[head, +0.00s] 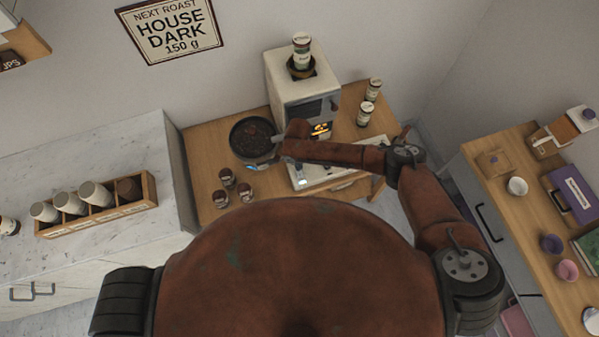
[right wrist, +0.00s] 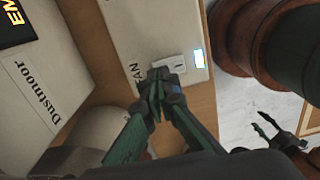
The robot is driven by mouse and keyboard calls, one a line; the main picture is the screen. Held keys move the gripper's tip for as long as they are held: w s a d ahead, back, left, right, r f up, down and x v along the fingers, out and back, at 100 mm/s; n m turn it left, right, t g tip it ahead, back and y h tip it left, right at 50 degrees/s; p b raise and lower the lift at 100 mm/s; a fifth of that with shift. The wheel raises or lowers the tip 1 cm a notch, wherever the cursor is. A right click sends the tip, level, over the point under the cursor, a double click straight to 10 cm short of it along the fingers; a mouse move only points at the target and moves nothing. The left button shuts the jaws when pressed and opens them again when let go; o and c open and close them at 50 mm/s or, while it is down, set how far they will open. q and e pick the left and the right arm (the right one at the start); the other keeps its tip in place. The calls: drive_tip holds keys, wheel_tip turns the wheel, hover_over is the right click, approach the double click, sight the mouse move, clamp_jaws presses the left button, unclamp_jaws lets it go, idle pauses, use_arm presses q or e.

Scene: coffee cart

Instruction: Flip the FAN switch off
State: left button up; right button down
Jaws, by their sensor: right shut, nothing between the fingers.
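The white control panel (right wrist: 150,25) fills the upper middle of the right wrist view, with the printed label FAN (right wrist: 132,74). A small white switch block (right wrist: 184,62) sits beside the label, and a lit bluish-white indicator (right wrist: 199,58) shows just right of it. My right gripper (right wrist: 162,82) is shut and empty, its tips at the switch's left end; I cannot tell if they touch. Its fingers cover part of the switch. In the head view the panel (head: 335,172) lies partly under my right forearm. My left gripper (right wrist: 270,127) shows small at the lower right of the wrist view, prongs apart.
A round pan of dark beans (head: 252,138) stands left of the machine (head: 300,92). Several small jars (head: 222,198) stand at the front left, and two canisters (head: 365,113) at the right. A label reading Dustmoor (right wrist: 33,92) is near the panel.

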drive_tip(key=shift+f+b, duration=0.7)
drive_tip(key=shift+f, duration=0.3)
idle(0.3)
drive_tip(key=shift+r, duration=0.15)
wheel_tip(320, 180, up, 7)
drive_tip(key=p, duration=0.6)
idle(0.6)
